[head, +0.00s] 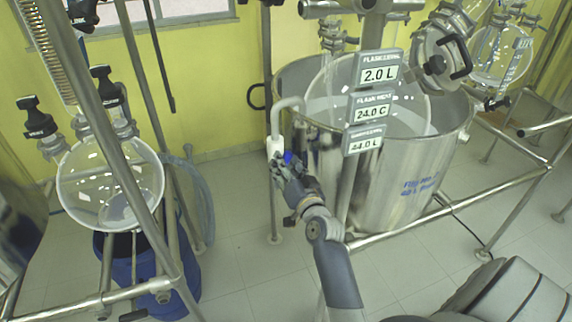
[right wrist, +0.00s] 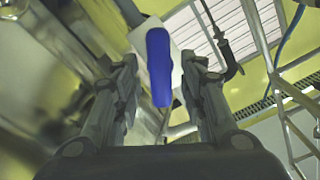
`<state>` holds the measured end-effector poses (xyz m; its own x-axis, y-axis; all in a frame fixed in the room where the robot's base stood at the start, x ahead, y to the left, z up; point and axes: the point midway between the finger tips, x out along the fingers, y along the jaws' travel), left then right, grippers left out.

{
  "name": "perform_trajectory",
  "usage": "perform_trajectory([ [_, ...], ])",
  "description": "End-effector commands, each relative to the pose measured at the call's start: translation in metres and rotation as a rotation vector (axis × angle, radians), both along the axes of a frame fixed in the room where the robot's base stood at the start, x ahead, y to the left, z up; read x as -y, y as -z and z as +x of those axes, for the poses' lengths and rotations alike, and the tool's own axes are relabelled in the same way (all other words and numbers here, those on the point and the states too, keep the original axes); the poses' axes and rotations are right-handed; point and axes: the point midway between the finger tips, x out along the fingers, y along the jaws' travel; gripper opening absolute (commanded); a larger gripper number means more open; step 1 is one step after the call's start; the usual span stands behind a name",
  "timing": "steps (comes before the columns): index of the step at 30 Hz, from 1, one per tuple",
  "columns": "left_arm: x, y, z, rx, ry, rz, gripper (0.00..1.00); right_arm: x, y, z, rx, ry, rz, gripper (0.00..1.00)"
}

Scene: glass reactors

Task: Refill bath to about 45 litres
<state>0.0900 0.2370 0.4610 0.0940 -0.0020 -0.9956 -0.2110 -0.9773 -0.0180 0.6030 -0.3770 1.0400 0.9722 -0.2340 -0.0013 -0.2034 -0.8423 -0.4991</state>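The steel bath (head: 403,190) stands right of centre in the head view, with a large glass flask (head: 425,110) sitting in it. The lowest of three signs, the bath level sign (head: 363,141), reads about 44.0 L. A pale fill pipe (head: 290,103) bends over the bath's left rim and runs down to a white valve body (head: 275,147) with a blue lever (head: 288,157). My right gripper (head: 283,170) is at this valve. In the right wrist view the blue lever (right wrist: 159,65) hangs between the two spread fingers, with gaps on both sides. My left gripper is not in view.
The upper signs read 2.0 L (head: 377,73) and 24.0 C (head: 371,110). Steel frame rails (head: 450,207) run around the bath. Another round flask (head: 110,185) above a blue drum (head: 130,270) stands at left. Tiled floor (head: 235,220) between them is clear.

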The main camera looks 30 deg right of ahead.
Motion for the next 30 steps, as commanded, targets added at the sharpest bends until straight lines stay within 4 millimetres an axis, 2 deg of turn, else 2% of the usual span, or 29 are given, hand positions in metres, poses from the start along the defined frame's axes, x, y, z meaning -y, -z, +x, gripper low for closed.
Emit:
perform_trajectory([
  [5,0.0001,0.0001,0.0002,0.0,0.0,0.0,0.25,0.0,-0.0001,0.0,0.0,0.0,0.0,0.38],
  [10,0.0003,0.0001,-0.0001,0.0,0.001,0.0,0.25,-0.0001,-0.0001,-0.0001,0.0,0.0,0.0,0.02],
  [11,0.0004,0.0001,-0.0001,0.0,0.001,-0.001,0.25,0.0,-0.0001,-0.0001,0.0,0.0,0.0,0.0],
  [22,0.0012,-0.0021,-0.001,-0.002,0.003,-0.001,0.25,0.0001,-0.0003,-0.0002,0.009,0.0,0.038,0.0],
  [30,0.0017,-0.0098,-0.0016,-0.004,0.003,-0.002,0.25,0.0011,-0.001,-0.0003,0.047,0.0,0.195,0.0],
])
